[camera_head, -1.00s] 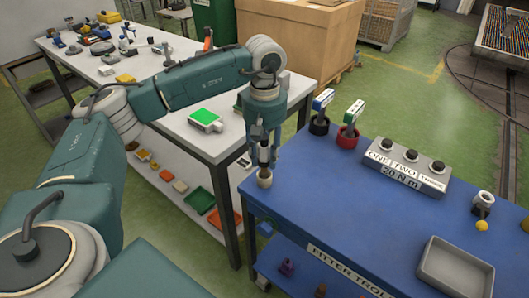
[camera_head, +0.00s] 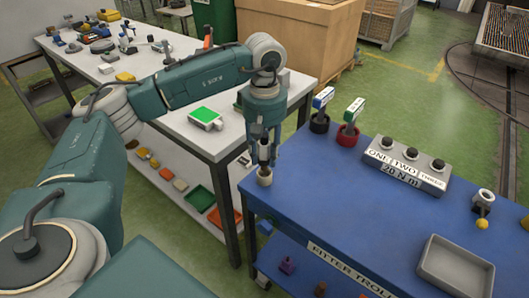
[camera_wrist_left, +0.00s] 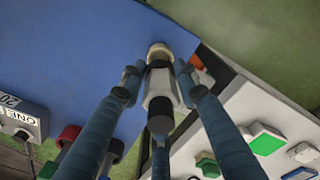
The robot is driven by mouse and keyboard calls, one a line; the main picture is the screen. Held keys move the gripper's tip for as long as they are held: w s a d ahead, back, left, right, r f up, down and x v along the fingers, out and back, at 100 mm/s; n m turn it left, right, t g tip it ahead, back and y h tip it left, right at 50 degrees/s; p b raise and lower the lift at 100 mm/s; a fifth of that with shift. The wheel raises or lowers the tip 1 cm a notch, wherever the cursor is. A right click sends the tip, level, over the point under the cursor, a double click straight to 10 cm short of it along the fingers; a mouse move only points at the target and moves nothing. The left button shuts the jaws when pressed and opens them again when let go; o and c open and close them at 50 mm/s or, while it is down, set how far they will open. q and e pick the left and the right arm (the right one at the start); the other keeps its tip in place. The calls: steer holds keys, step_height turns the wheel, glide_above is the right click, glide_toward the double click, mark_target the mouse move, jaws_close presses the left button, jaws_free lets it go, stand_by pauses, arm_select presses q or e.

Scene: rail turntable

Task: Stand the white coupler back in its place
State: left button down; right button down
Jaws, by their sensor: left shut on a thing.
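My left gripper (camera_head: 264,145) points down over the near left corner of the blue trolley top (camera_head: 330,190). It is shut on the white coupler, an upright cylinder with white and black bands and a pale round end. In the left wrist view the coupler (camera_wrist_left: 159,82) stands between the fingers (camera_wrist_left: 160,85), its pale end over the blue top near the edge. I cannot tell whether that end touches the top. The fingers hide part of the coupler in the head view. My right gripper is not in view.
A grey block (camera_head: 408,166) with three black knobs and lettering sits on the trolley. A grey tray (camera_head: 455,268) and a metal piece with a yellow ball (camera_head: 482,210) are at right. A white table (camera_head: 180,125) adjoins at left.

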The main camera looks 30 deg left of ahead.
mark_target(265, 169)
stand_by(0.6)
arm_select(q)
steer(key=shift+f+b, duration=1.6)
steer(key=shift+f, duration=0.6)
steer(key=c, duration=1.2)
jaws_free()
